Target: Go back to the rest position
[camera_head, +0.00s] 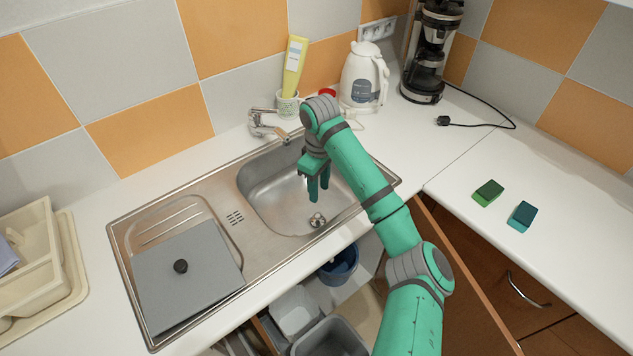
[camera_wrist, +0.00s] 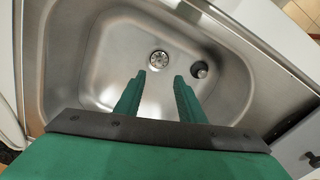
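My gripper (camera_head: 319,187) hangs over the sink basin (camera_head: 265,200) in the head view, pointing down. In the wrist view its two green fingers (camera_wrist: 160,82) are apart with nothing between them. The bare steel basin (camera_wrist: 115,65) and its drain (camera_wrist: 159,60) show beyond the fingertips. My arm reaches from the lower right of the head view, bent over the counter and the front of the sink.
The faucet (camera_head: 268,124) stands behind the basin, near my gripper. A white kettle (camera_head: 362,77), a coffee maker (camera_head: 425,60) and a yellow bottle (camera_head: 294,66) stand at the back. Green (camera_head: 488,192) and blue (camera_head: 522,216) sponges lie on the right counter. A cabinet door (camera_head: 460,280) stands open below.

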